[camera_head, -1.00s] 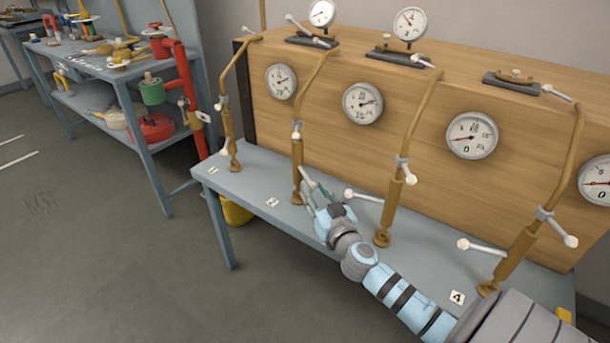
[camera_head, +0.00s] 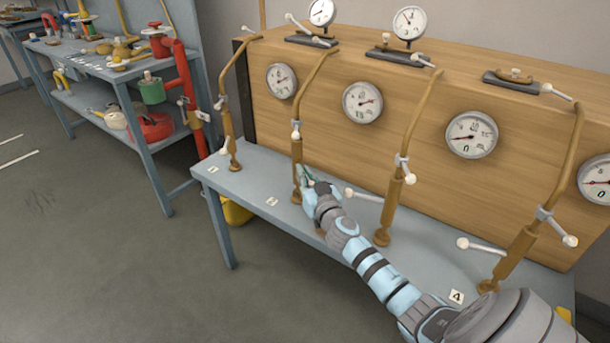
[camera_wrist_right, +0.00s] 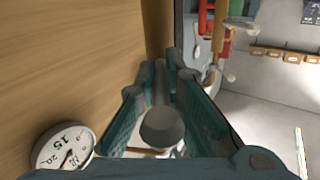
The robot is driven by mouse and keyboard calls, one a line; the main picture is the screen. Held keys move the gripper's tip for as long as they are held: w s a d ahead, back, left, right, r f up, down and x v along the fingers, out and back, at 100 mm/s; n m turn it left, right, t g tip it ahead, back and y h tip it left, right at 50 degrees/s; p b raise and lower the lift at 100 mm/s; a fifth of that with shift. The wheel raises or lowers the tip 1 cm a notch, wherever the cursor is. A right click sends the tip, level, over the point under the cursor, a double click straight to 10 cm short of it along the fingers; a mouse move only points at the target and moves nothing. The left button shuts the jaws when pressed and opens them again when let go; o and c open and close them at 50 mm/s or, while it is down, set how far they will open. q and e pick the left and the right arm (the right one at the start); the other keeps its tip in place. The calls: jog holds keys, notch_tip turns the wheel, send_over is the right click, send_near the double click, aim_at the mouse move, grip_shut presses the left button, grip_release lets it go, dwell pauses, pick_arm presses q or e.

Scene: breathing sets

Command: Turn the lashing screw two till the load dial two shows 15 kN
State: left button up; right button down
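Lashing screw two (camera_head: 297,158) is a brown upright rod with a white-knobbed cross handle (camera_head: 296,135), behind the small number plate (camera_head: 272,202). Load dial two (camera_head: 362,102) is a round white gauge on the wooden front; its needle points right, and its exact value is too small to read. My right gripper (camera_head: 305,178) is at the lower body of screw two. In the wrist view its teal fingers (camera_wrist_right: 163,100) stand apart, with a grey round knob (camera_wrist_right: 162,127) between them; I see no clear contact. A dial (camera_wrist_right: 65,148) shows at lower left. My left gripper is out of view.
Lashing screw three (camera_head: 392,205) stands just right of my right arm, its handle knob (camera_head: 349,193) close to it. Screw four (camera_head: 515,255) is farther right and screw one (camera_head: 228,140) left. The grey bench (camera_head: 255,170) is clear between one and two.

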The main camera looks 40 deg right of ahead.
jog(key=shift+f+y+b, duration=0.1)
jog(key=shift+y+b, duration=0.2)
jog(key=c, duration=1.7)
grip_release()
jog(key=shift+d, duration=0.1)
jog(key=v, duration=1.2)
